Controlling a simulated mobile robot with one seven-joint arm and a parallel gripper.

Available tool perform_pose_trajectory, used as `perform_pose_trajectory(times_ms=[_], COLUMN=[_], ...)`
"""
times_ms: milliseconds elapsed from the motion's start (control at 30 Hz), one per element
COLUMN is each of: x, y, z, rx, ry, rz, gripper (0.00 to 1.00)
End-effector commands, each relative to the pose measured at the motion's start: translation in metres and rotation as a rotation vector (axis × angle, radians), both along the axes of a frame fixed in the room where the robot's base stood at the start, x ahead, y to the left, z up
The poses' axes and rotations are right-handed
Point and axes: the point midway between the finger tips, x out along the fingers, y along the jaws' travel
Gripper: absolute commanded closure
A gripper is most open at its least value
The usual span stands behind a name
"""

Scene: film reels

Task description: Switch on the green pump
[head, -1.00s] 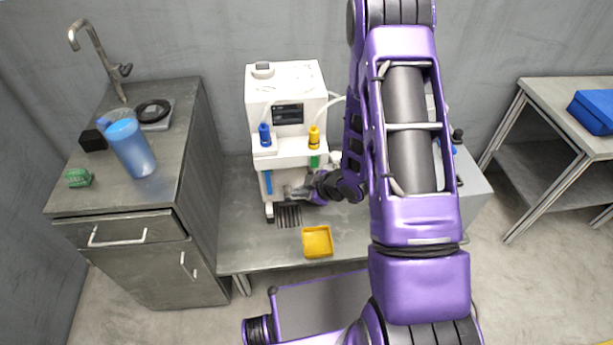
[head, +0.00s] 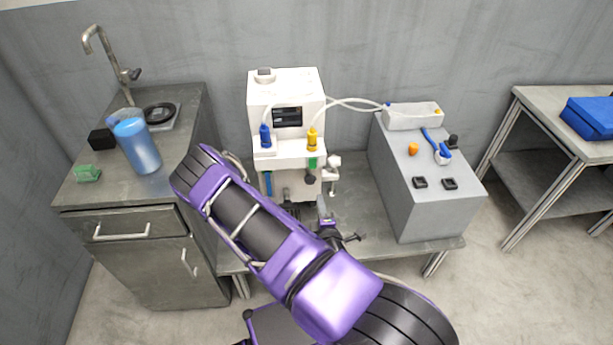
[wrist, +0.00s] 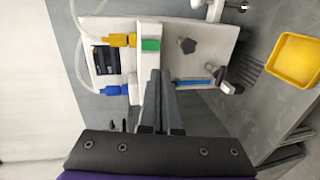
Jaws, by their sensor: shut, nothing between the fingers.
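A white machine (head: 288,93) stands on the middle bench, with a dark display (head: 287,116). Its green part (head: 312,163) sits under a yellow fitting (head: 312,140); a blue strip (head: 268,183) sits under a blue fitting (head: 265,136). A dark knob (head: 310,178) is just below the green part. In the wrist view the green part (wrist: 150,45) and knob (wrist: 187,45) show ahead of my gripper (wrist: 159,72). My gripper is shut and empty, its tips pointing at the machine's front. Whether they touch it I cannot tell. In the head view my arm largely hides the gripper.
A grey box (head: 405,195) at right carries two black switches (head: 435,183), an orange knob (head: 413,149) and a blue-handled item (head: 440,150). A yellow tray (wrist: 293,60) is on the bench. A blue pitcher (head: 137,147) stands on the left counter. Hoses run behind the machine.

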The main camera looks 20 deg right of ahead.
Motion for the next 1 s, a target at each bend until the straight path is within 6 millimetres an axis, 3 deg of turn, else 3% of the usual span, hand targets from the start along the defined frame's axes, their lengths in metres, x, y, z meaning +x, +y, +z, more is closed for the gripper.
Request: perform_pose_trajectory(times_ms=[533,667,1000], x=[0.008,0.027,0.095], y=[-0.004,-0.009,-0.029], z=[0.003,0.0,-0.013], rx=[-0.025,-0.024,-0.025], ry=[-0.017,-0.018,-0.017], rz=[0.002,0.003,0.002], gripper=[1.0,1.0,1.0])
